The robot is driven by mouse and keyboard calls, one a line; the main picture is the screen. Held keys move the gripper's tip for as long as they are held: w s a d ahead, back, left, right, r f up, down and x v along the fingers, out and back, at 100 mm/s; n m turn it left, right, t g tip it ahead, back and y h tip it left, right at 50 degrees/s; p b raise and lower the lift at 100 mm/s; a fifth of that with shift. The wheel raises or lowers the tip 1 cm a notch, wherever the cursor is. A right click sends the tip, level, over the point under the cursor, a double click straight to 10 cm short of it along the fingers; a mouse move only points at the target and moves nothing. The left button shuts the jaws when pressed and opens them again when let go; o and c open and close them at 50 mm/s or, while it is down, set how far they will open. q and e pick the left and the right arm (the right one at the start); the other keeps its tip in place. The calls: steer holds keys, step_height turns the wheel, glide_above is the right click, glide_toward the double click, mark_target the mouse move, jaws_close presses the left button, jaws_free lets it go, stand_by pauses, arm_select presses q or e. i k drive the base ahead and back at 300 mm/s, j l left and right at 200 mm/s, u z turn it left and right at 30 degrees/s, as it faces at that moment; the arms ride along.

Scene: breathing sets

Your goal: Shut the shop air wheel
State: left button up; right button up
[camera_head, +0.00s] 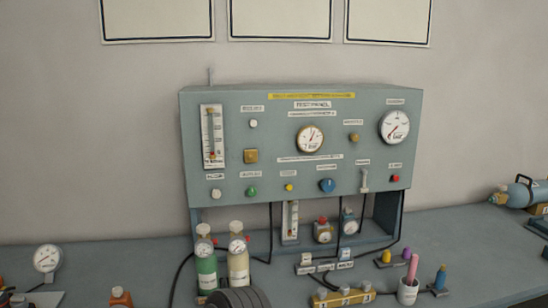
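A grey-green test panel (295,150) stands on the bench against the wall. It carries gauges, knobs and small labels that are too small to read. A round blue knob (327,185) sits at its lower middle; I cannot tell whether this is the shop air wheel. Other round knobs in that row are white (216,194), green (251,191), yellow (289,187) and red (395,178). Neither of my grippers is in view.
A green cylinder (207,272) and a cream cylinder (238,266) stand before the panel's left side. A dark ribbed round thing (237,299) is at the bottom edge. A cup (408,292) stands front right. Black hoses run below the panel.

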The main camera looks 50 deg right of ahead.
mark_target(328, 185)
steer(key=z, duration=1.7)
steer(key=i+l, duration=0.1)
steer(key=l, duration=0.3)
steer(key=i+l, duration=0.1)
steer(key=l, duration=0.35)
steer(key=i+l, duration=0.1)
steer(key=l, duration=0.3)
steer(key=i+l, duration=0.1)
steer(key=l, duration=0.3)
steer(key=u, duration=0.05)
